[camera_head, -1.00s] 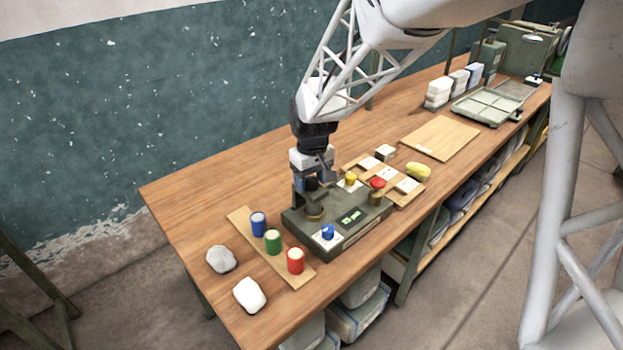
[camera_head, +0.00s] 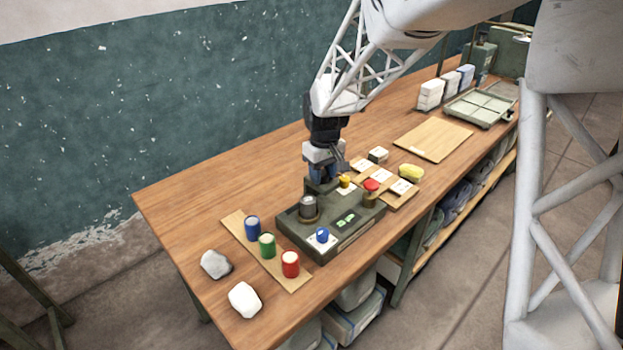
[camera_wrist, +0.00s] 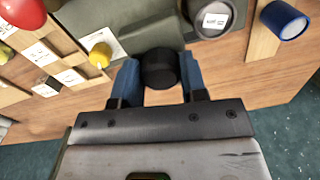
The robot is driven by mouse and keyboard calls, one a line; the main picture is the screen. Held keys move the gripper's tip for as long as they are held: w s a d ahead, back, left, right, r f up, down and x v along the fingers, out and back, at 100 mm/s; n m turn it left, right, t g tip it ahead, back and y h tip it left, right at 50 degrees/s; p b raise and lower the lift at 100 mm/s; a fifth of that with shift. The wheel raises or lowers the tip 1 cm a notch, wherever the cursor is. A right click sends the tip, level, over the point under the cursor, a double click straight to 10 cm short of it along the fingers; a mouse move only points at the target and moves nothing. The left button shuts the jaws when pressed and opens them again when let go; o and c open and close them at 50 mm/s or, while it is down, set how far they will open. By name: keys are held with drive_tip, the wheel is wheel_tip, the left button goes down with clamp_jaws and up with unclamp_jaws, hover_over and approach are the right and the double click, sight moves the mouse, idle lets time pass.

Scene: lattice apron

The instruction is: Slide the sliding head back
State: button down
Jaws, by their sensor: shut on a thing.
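A dark green machine (camera_head: 335,238) stands near the table's front edge. Its sliding head (camera_head: 318,186) is at the machine's back edge, largely hidden below my gripper (camera_head: 322,174). In the wrist view my gripper (camera_wrist: 160,80) has its blue fingers on either side of a round black knob (camera_wrist: 160,68), shut on it. The knob appears to belong to the sliding head. A grey can (camera_head: 308,207) stands upright in a round seat on the machine, in front of the head and uncovered. It shows in the wrist view with a white label (camera_wrist: 214,20).
A blue piece (camera_head: 322,235), a yellow piece (camera_head: 345,181) and a red knob (camera_head: 371,185) are on or beside the machine. Coloured cans stand on a wooden strip (camera_head: 237,221) to the left. The table behind my gripper is clear.

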drive_tip(key=shift+w+d+r, duration=0.1)
drive_tip(key=shift+w+d, duration=0.9)
drive_tip(key=c, duration=0.7)
unclamp_jaws()
drive_tip(key=shift+o, duration=0.2)
wheel_tip(320, 180, up, 8)
drive_tip(key=shift+d, duration=0.1)
